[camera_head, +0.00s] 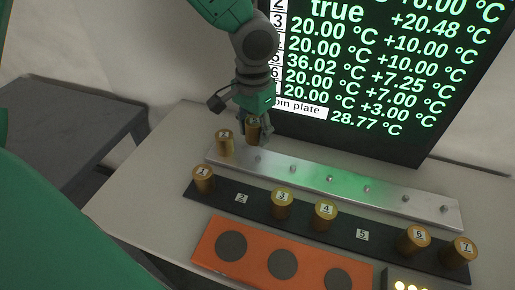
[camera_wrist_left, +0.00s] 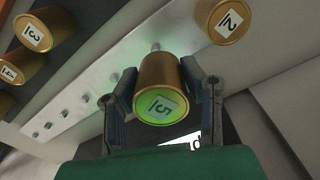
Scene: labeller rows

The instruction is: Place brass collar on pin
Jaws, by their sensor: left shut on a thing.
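My left gripper (camera_head: 254,134) is shut on the brass collar labelled 5 (camera_wrist_left: 158,88), with a finger on each side of it. In the head view this collar (camera_head: 253,126) appears above the left part of the silver pin plate (camera_head: 310,180), with a bare pin (camera_head: 257,158) visible below it. In the wrist view a pin tip (camera_wrist_left: 155,46) shows just past the collar's far end; the exact gap is unclear. Brass collar 2 (camera_head: 224,143) stands at the plate's left end, beside the held one (camera_wrist_left: 226,20). My right gripper is not in view.
The dark rack (camera_head: 382,238) holds collars 1 (camera_head: 203,179), 3 (camera_head: 282,204), 4 (camera_head: 325,214), 6 (camera_head: 412,239) and 7 (camera_head: 458,251); spots 2 and 5 are empty. An orange board (camera_head: 256,251) lies in front. A display screen (camera_head: 375,70) stands behind.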

